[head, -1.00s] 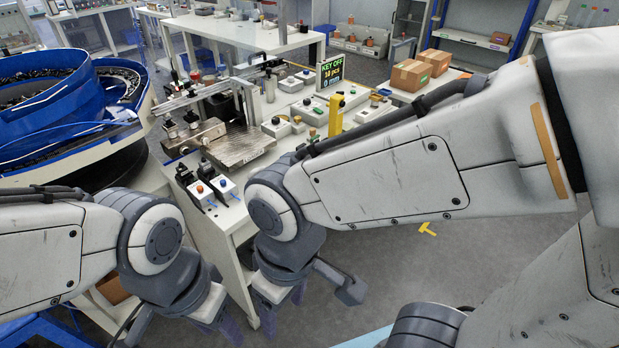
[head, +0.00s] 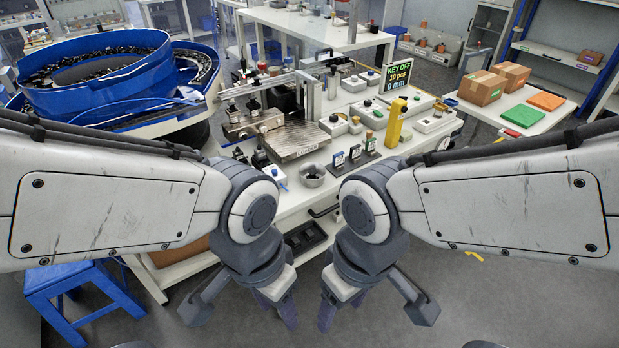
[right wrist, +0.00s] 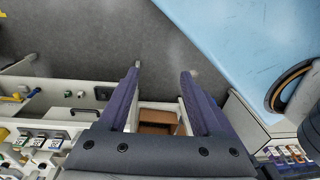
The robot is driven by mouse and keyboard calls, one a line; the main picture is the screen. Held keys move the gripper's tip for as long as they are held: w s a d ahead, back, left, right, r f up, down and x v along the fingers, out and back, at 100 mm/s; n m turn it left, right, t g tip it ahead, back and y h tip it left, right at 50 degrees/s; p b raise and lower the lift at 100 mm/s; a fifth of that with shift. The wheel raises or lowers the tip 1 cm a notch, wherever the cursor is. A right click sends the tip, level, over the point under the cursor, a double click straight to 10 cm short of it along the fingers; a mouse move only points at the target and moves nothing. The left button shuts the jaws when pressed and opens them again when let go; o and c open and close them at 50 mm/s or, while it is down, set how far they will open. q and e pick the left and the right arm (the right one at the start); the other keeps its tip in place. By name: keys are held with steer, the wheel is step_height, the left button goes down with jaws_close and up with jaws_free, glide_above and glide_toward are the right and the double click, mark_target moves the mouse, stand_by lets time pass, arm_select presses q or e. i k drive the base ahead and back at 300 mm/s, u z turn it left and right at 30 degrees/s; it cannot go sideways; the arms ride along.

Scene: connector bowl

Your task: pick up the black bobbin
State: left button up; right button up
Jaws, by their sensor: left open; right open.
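I cannot pick out the black bobbin for certain. Small dark pieces stand at the left of the bench fixture (head: 253,105), and a dark knob-like piece (head: 260,158) stands left of the metal bowl (head: 313,182). The bowl's inside looks dark, too small to read. My left gripper (head: 277,307) hangs below the bench's front edge, open and empty. My right gripper (head: 341,306) hangs just right of it, also open and empty. In the right wrist view its two purple fingers (right wrist: 161,72) stand apart with nothing between the tips.
A blue bowl feeder (head: 95,75) stands left of the white workbench (head: 290,205). A yellow post (head: 396,122) and control boxes stand on the bench's right. A blue stool (head: 75,285) is at lower left. Cartons (head: 482,88) sit on a side table. Floor at right is clear.

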mark_target(312, 172)
steer(key=u, duration=0.05)
steer(key=i, duration=0.85)
steer(key=u, duration=0.45)
